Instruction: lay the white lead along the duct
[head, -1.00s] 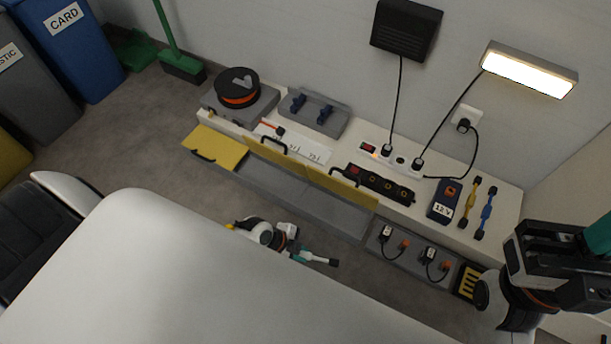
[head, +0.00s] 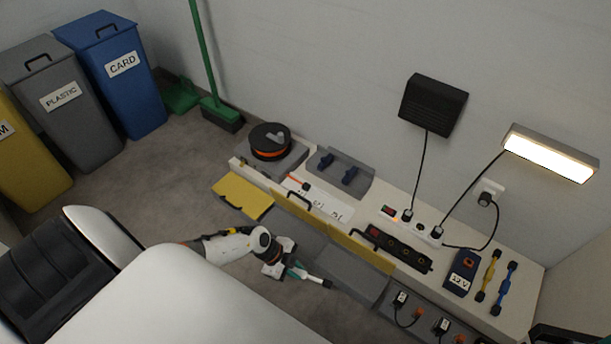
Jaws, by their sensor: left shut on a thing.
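My left gripper (head: 313,279) reaches in over the floor, in front of the low white bench. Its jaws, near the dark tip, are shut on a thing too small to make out. I cannot pick out the white lead in this view. A grey channel (head: 357,275), which looks like the duct, runs along the bench front. Yellow flaps stand along it, one in the middle (head: 296,205) and one to its right (head: 361,250). A third yellow flap (head: 243,197) lies out flat at the left. My right gripper's fingertips are out of view; only a dark part of that arm shows at the lower right corner.
On the bench are a black-and-orange reel (head: 270,142), a grey holder with blue clips (head: 340,174), a black socket strip (head: 398,249) and a 12 V box (head: 462,272). Bins stand at left. The floor between (head: 170,190) is clear.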

